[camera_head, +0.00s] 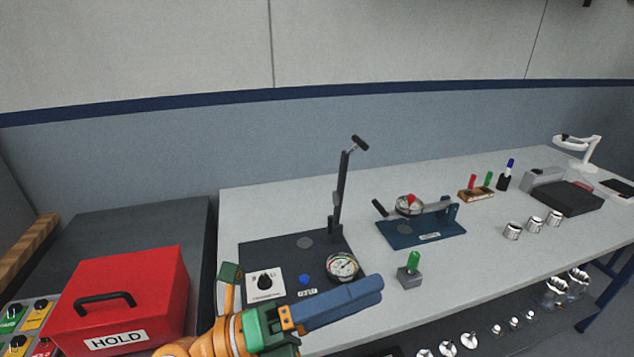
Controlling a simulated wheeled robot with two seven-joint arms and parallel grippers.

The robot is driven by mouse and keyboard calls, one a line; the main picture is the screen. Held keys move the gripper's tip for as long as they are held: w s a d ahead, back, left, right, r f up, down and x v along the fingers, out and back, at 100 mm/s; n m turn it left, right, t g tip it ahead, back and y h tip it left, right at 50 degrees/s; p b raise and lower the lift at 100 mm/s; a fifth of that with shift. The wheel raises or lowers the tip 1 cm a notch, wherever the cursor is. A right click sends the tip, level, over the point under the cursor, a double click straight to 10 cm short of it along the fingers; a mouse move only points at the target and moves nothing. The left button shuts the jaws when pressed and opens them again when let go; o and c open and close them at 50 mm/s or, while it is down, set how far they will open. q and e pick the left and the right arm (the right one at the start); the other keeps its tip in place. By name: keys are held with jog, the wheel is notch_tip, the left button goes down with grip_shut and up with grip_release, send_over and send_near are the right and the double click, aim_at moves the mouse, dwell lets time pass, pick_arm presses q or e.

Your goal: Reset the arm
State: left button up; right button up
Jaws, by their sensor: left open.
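My left arm (222,338), orange with green and blue parts, comes in at the bottom, left of the middle. Its left gripper (305,278) is open, with one green-tipped finger upright at the left and a long blue part reaching right. The fixture has an upright post with a handle (341,190), a dial gauge (341,267) and a knob panel (265,283). My right gripper is out of view.
A red HOLD box (125,275) stands at the left. A blue gauge fixture (425,232) and a grey block with a green peg (410,275) are on the grey table (480,265). Metal housings (535,225) stand at the right, and several more parts lie below the front edge.

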pick_arm(q)
jog(key=w+a+n+t+y, duration=0.55)
jog(key=a+n+t, duration=0.2)
jog(key=n, duration=0.45)
jog(key=w+a+n+t+y, duration=0.4)
jog(key=a+n+t+y, duration=0.25)
jog(key=n+t, duration=0.35)
jog(key=a+f+n+g+y, duration=0.4)
jog(key=f+n+y, duration=0.1)
jog(key=f, duration=0.3)
jog(key=a+f+n+g+y, duration=0.3)
jog(key=f+n+y, duration=0.15)
jog(key=f, duration=0.35)
jog(key=s+f+n+g+h, duration=0.1)
jog(key=s+f+n+g, duration=0.3)
jog(key=s+f+g, duration=1.1)
jog(key=s+f+t, duration=0.1)
jog(key=s+f, duration=0.2)
jog(key=f, duration=0.6)
jog(key=s+f+t, duration=0.1)
jog(key=s+f, duration=0.3)
jog(key=f, duration=0.5)
jog(key=s+a+f+g, duration=0.1)
jog(key=s+a+f, duration=0.1)
jog(key=s+f, duration=0.9)
jog(key=shift+s+a+g, duration=0.25)
jog(key=shift+s+g, duration=0.1)
jog(key=shift+s, duration=0.2)
jog(key=shift+m, duration=0.25)
